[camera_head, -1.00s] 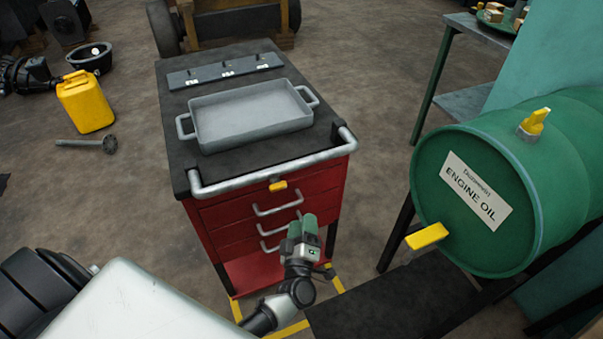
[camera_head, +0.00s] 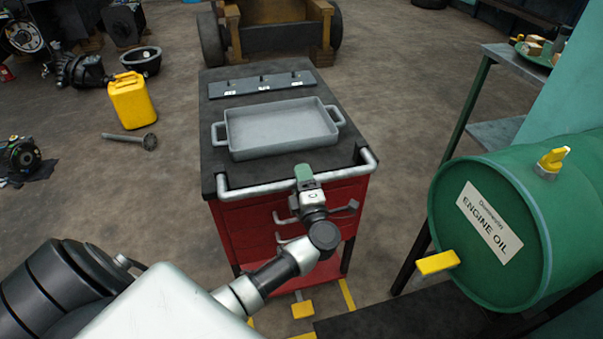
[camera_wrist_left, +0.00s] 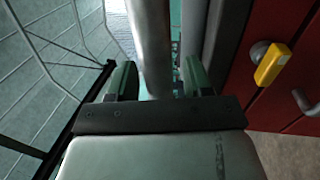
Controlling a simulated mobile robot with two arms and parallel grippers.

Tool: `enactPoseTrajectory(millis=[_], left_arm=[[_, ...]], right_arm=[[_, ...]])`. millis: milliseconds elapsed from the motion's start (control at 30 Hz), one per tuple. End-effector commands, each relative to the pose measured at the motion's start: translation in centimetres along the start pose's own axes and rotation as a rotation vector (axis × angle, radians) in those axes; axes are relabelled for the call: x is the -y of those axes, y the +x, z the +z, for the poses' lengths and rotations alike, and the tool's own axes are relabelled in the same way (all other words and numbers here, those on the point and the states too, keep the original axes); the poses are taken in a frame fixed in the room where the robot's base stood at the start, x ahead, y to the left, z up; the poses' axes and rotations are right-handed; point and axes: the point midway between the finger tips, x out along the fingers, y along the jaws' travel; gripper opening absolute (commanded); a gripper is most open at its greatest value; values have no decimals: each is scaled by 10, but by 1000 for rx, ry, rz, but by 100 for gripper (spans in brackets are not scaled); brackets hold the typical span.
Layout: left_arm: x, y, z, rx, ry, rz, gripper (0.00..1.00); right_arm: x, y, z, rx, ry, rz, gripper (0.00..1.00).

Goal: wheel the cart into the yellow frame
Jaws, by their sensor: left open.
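The red cart (camera_head: 290,222) has a black top, and a silver handle bar (camera_head: 255,188) runs along its near edge. My left gripper (camera_head: 303,174) is at the middle of this bar. In the left wrist view my gripper (camera_wrist_left: 157,80) is open, with the bar (camera_wrist_left: 150,45) passing between its green fingers. A yellow latch (camera_wrist_left: 272,63) shows on the red front. The yellow frame (camera_head: 347,293) is marked on the floor at the cart's near foot; only parts show, the rest being hidden by the cart and my arm. My right gripper is out of view.
A grey tray (camera_head: 280,130) sits on the cart. A green oil drum (camera_head: 500,215) on a dark stand is close on the right. A yellow pedal (camera_head: 303,308) is low by the cart. A yellow can (camera_head: 131,100) and loose parts lie left. The floor between is clear.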

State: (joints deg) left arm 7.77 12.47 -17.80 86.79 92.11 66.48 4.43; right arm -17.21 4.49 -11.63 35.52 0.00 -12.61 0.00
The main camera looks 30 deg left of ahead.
Motion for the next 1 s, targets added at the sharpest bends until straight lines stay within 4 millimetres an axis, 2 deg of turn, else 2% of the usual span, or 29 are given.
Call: enactPoseTrajectory(millis=[133, 400, 733, 1000], left_arm=[[0, 9, 0, 0, 1, -1, 51], [0, 9, 0, 0, 0, -1, 51], [0, 9, 0, 0, 1, -1, 0], [1, 11, 0, -1, 1, -1, 0]], right_arm=[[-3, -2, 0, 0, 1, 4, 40], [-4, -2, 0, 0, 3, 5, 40], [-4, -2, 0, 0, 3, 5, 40], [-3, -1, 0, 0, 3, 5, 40]])
